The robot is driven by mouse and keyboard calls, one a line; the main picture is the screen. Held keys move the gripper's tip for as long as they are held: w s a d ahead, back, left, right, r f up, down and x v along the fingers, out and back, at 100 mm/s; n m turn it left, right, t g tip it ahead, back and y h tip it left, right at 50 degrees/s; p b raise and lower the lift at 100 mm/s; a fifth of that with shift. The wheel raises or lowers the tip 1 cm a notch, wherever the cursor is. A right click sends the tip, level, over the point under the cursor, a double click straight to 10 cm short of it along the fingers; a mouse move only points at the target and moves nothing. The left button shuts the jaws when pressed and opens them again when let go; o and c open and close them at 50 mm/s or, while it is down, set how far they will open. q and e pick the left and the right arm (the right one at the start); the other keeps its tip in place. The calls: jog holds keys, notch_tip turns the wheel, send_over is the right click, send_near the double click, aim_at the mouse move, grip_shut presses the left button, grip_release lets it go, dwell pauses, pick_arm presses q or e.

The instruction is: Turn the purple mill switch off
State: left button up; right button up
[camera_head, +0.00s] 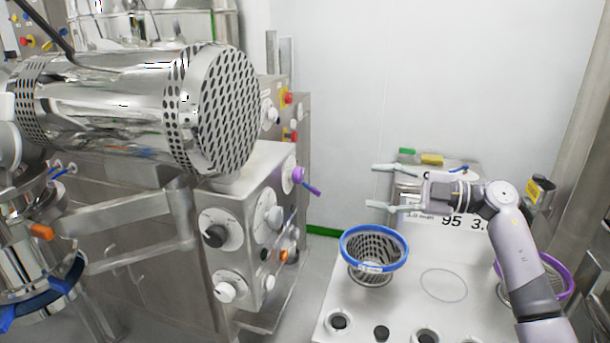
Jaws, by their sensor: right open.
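The purple mill switch (297,175) sits on the right-hand side of the steel control box, near its top. Its purple lever slants down to the right and away from the box. My right gripper (372,186) is open and empty, with its two pale fingers pointing left towards the switch. A clear gap lies between the fingertips and the lever, and they do not touch. My left gripper is not in view.
The control box (232,209) carries several other knobs. A large perforated steel cylinder (215,108) hangs above it. Below my right gripper, a white table (430,311) holds a blue-rimmed basket (374,248). A purple-rimmed basket (560,270) is partly behind my right arm.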

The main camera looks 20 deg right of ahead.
aim_at(302, 177)
jog(key=p+x, duration=0.5)
jog(key=x, duration=1)
jog(key=shift+w+a+r, duration=0.1)
jog(key=shift+r, duration=0.05)
jog(key=shift+w+a+p, duration=0.3)
jog(key=shift+w+a, duration=0.05)
jog(key=shift+a, duration=0.15)
jog(key=shift+c, duration=0.2)
jog(key=shift+f, duration=0.2)
jog(key=c, duration=1.1)
